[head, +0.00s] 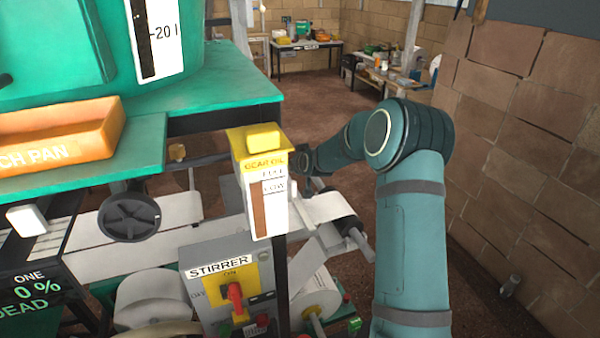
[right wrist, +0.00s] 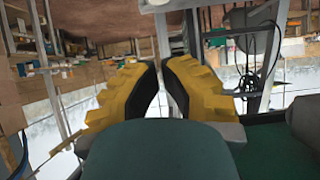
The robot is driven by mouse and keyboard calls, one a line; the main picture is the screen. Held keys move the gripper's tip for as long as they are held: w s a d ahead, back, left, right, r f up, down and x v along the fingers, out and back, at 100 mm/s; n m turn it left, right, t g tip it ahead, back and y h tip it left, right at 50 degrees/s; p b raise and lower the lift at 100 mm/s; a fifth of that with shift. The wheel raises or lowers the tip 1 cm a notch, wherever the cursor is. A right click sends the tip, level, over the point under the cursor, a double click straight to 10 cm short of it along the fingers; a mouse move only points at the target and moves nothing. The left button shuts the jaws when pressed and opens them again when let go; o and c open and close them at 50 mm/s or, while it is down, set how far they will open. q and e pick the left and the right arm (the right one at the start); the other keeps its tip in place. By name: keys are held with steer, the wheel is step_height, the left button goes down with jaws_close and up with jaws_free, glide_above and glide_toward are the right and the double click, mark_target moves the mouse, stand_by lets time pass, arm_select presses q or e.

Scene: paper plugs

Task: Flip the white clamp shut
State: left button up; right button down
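I cannot pick out the white clamp with certainty in either view. In the head view a white block (head: 26,220) sits at the far left, and pale paper strips (head: 325,207) run behind the gear oil gauge (head: 268,200). My right arm reaches in from the right. Its gripper end (head: 306,160) is beside the gauge, and its fingers are mostly hidden there. In the right wrist view the yellow fingers of my right gripper (right wrist: 160,80) have dark pads with a narrow empty gap between them. My left gripper is not in view.
An orange pan (head: 62,135) sits on a green surface at the left. A block wall (head: 530,150) bounds the right.

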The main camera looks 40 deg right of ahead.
steer(key=r+v, duration=0.1)
steer(key=v, duration=0.8)
steer(key=shift+w+r, duration=0.2)
steer(key=shift+w, duration=0.2)
steer(key=shift+d, duration=0.1)
